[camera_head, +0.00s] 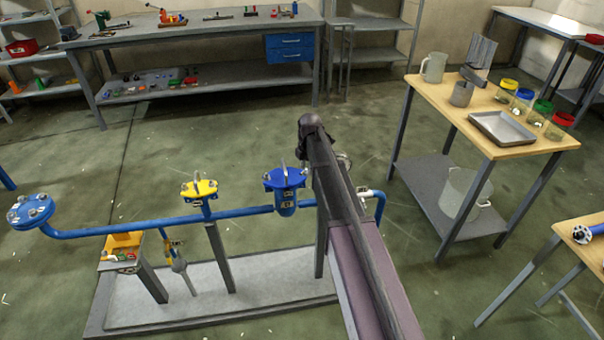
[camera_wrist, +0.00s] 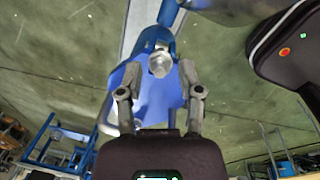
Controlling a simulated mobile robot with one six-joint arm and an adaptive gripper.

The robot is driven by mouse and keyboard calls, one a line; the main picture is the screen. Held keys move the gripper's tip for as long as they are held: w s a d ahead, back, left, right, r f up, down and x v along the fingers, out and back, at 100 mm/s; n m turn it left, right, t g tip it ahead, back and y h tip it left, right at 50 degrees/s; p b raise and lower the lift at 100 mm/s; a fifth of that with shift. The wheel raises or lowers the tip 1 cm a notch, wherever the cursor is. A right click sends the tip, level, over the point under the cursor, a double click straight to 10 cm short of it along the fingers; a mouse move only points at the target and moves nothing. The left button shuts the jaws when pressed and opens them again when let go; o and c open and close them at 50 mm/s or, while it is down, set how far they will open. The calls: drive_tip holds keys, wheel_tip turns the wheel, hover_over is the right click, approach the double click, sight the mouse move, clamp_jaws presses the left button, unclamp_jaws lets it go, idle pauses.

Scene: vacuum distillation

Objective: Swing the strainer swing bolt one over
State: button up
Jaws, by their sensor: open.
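A blue fitting with a lid, metal bolts and a loop on top (camera_head: 285,179) sits on the blue pipe line, just left of my arm in the head view. It looks like the strainer. In the wrist view, my gripper (camera_wrist: 159,68) is open, its two fingers spread either side of a silver bolt end (camera_wrist: 160,63). Behind this is a large blue body (camera_wrist: 150,98). I cannot tell whether a finger touches the bolt, nor which swing bolt it is.
A yellow-lidded fitting (camera_head: 199,188) and a blue flanged end (camera_head: 30,210) stand further left on the blue pipe (camera_head: 130,227). A grey base plate (camera_head: 215,300) lies below. A wooden-topped table (camera_head: 460,118) with jars and a tray (camera_head: 502,128) stands to the right.

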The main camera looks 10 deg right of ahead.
drive_tip(key=shift+f, duration=0.3)
clamp_jaws()
drive_tip(key=shift+d+f+y+b, duration=0.15)
drive_tip(key=shift+d+y+b, duration=0.3)
drive_tip(key=shift+y, duration=0.35)
unclamp_jaws()
